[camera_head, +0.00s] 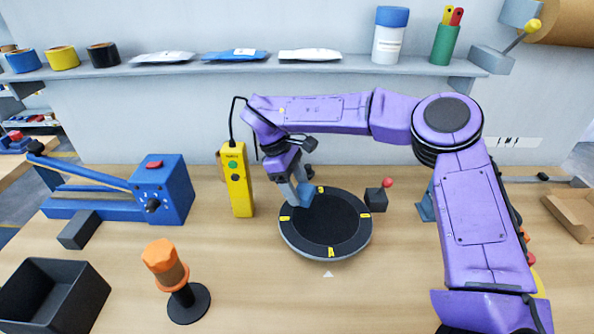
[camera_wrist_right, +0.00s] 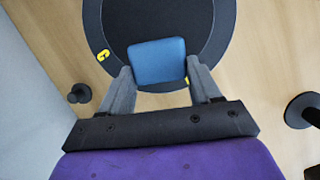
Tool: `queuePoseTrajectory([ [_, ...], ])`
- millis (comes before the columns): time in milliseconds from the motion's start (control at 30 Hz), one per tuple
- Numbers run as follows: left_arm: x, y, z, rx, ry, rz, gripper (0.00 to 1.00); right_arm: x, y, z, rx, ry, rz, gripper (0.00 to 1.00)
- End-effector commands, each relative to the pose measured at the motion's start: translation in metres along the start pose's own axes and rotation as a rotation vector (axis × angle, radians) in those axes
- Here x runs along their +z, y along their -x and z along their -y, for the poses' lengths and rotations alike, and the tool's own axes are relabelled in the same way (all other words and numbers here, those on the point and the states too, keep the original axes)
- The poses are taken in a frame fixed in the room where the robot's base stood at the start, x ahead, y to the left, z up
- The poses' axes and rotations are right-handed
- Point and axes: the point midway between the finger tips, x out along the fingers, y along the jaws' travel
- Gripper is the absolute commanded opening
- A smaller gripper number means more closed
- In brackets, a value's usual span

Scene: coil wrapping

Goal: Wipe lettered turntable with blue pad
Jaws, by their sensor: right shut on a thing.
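The turntable (camera_head: 325,228) is a round black disc with a grey rim and several yellow letter tags, on the wooden table in the head view. It also fills the top of the right wrist view (camera_wrist_right: 203,20). My right gripper (camera_head: 302,197) is over the turntable's upper left part, its arm reaching in from the right. In the right wrist view the gripper (camera_wrist_right: 160,75) is shut on the blue pad (camera_wrist_right: 157,61), which sits between the fingertips over the turntable's edge. Whether the pad touches the disc is unclear. My left gripper is not in view.
A yellow control pendant (camera_head: 238,182) stands left of the turntable. A small black block with a red knob (camera_head: 376,198) is close on its right. A blue machine (camera_head: 160,190), an orange-topped stand (camera_head: 168,270) and a black bin (camera_head: 50,298) are at left. Front centre is clear.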

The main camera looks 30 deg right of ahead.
Motion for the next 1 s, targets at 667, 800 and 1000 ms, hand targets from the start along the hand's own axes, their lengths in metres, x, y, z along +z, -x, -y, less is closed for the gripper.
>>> queuePoseTrajectory([
  [667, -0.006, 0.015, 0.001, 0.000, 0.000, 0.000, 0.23, 0.010, 0.032, 0.001, 0.002, 0.004, 0.000, 0.34],
  [800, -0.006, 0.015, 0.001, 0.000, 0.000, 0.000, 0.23, 0.010, 0.032, 0.001, 0.002, 0.004, 0.000, 0.34],
  [1000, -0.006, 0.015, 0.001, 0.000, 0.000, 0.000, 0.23, 0.007, 0.031, 0.006, -0.005, -0.007, 0.002, 0.34],
])
